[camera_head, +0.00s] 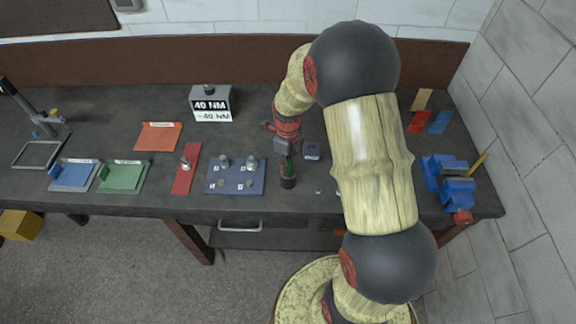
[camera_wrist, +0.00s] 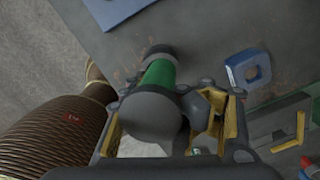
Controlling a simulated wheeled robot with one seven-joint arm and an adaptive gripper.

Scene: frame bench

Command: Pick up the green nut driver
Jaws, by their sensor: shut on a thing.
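The green nut driver (camera_head: 289,167) stands roughly upright near the front edge of the bench, right of the blue board. Its lower end is dark. In the wrist view its green shaft (camera_wrist: 158,75) runs away from me to a dark end, with a rounded grey part nearest the camera. My gripper (camera_head: 284,149) is at its upper end, and in the wrist view my gripper (camera_wrist: 165,120) is shut on it, with yellow-edged fingers on both sides. I cannot tell whether its dark end touches the bench.
The blue board (camera_head: 236,188) with small metal parts lies left of the driver. A small blue square block (camera_head: 312,150) sits close to its right. A blue vise (camera_head: 450,183) stands at the right end. A red strip (camera_head: 186,170) and green tray (camera_head: 122,177) lie further left.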

